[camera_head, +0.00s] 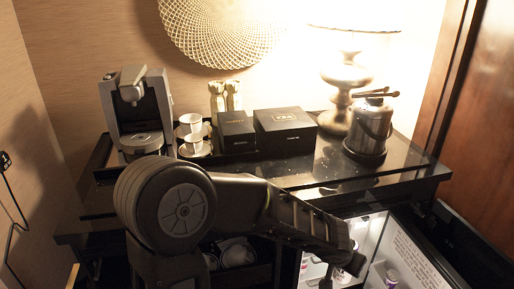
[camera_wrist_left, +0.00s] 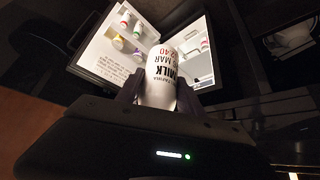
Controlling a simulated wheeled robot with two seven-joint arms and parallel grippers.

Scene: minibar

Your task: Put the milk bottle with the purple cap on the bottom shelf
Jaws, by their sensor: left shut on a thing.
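My left gripper (camera_wrist_left: 158,92) is shut on a white milk bottle (camera_wrist_left: 160,80) with black and red lettering. The bottle sticks out between the fingers toward the open fridge. Its cap cannot be made out in the wrist view. In the head view my left gripper (camera_head: 342,272) is at the fridge opening, and the held bottle is hard to make out there. The lit fridge interior (camera_wrist_left: 192,45) lies ahead of the bottle, with shelves holding small items. My right gripper is not in view.
The open fridge door (camera_head: 412,255) stands to the right with bottles in its racks; it also shows in the wrist view (camera_wrist_left: 100,60). The counter (camera_head: 330,165) above holds a coffee machine (camera_head: 140,105), cups, black boxes (camera_head: 285,130), an ice bucket (camera_head: 370,130) and a lamp.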

